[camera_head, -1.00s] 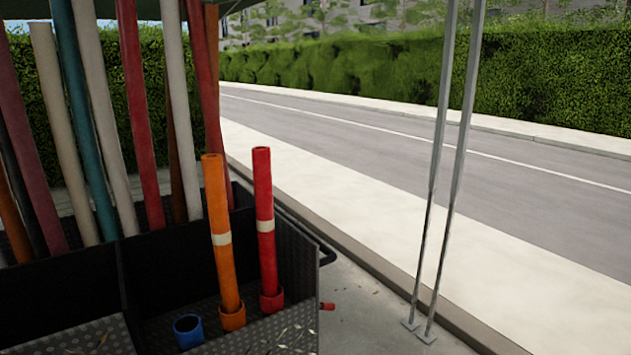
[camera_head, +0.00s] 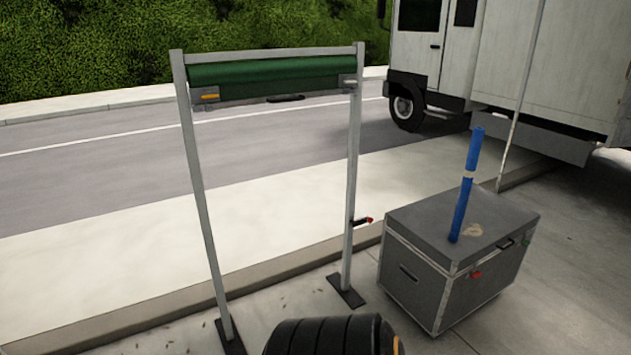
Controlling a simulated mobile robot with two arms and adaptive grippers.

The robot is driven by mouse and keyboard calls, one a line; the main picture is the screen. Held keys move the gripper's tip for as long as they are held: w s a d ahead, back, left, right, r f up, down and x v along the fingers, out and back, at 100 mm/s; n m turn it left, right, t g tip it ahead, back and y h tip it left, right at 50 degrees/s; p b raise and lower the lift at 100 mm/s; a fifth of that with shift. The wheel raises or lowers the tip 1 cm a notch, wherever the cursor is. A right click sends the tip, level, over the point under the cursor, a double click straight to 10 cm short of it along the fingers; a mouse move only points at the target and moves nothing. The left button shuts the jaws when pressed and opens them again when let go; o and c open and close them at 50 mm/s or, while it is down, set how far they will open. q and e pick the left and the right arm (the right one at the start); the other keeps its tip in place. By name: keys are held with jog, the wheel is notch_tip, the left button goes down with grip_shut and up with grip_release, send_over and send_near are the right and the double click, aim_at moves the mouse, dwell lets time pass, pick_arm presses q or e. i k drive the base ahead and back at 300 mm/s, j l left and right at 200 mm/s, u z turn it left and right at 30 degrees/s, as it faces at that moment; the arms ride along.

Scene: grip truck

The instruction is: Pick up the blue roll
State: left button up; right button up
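The blue roll (camera_head: 464,193) is a slim blue tube with a pale band near its upper part. It stands nearly upright, tilted slightly, on top of a grey case (camera_head: 427,222) at the right.
A metal frame (camera_head: 201,190) with a green roll (camera_head: 272,72) across its top stands left of the case. A black ribbed object (camera_head: 330,336) is at the bottom edge. A white truck (camera_head: 560,60) is at the back right. Paving lies between frame and case.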

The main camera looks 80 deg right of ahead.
aim_at(479, 133)
jog(key=z, duration=3.55)
jog(key=i+u, duration=0.1)
jog(key=i, duration=0.35)
jog(key=i+l+u, duration=0.1)
jog(key=i, duration=0.35)
